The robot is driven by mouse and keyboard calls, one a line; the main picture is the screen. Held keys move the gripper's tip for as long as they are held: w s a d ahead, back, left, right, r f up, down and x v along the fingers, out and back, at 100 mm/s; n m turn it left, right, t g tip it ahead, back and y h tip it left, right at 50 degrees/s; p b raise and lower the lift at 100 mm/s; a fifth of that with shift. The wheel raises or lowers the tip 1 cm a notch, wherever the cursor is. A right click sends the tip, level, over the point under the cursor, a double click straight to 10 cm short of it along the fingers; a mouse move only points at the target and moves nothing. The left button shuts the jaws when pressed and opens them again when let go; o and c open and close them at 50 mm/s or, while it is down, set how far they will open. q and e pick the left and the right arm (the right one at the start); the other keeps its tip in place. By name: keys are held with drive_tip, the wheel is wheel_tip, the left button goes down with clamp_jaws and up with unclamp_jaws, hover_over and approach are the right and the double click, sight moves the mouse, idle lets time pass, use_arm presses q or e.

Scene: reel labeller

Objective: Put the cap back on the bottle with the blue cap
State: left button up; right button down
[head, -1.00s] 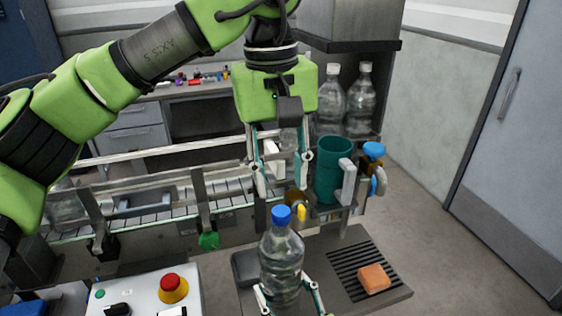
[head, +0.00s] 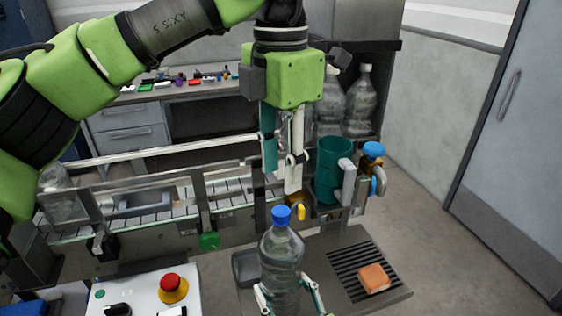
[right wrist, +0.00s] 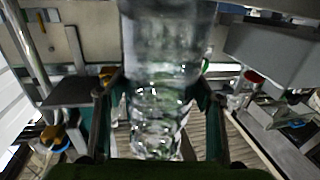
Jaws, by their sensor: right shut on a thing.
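The clear bottle (head: 281,262) stands upright low in the middle of the head view, with the blue cap (head: 281,215) at the top of its neck. Whether the cap is screwed tight cannot be told. My right gripper (head: 290,299) is shut around the bottle's lower body. In the right wrist view the clear bottle (right wrist: 160,75) fills the space between the fingers; its cap is out of that view. My left gripper (head: 283,185) points down above and behind the cap, its fingers apart, seen partly edge-on, with nothing visible held.
A conveyor (head: 150,210) runs behind the bottle. A green cup (head: 333,170) and a blue-topped fixture (head: 374,150) stand right of my left gripper. An orange block (head: 374,278) lies on a grille at right. A control box with a red button (head: 173,284) is at left.

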sight(281, 210)
use_arm(q)
drive_tip(key=shift+n, duration=0.7)
drive_tip(key=shift+f, duration=3.95)
clamp_jaws()
drive_tip(key=m, duration=0.5)
drive_tip(key=shift+o, duration=0.4)
unclamp_jaws()
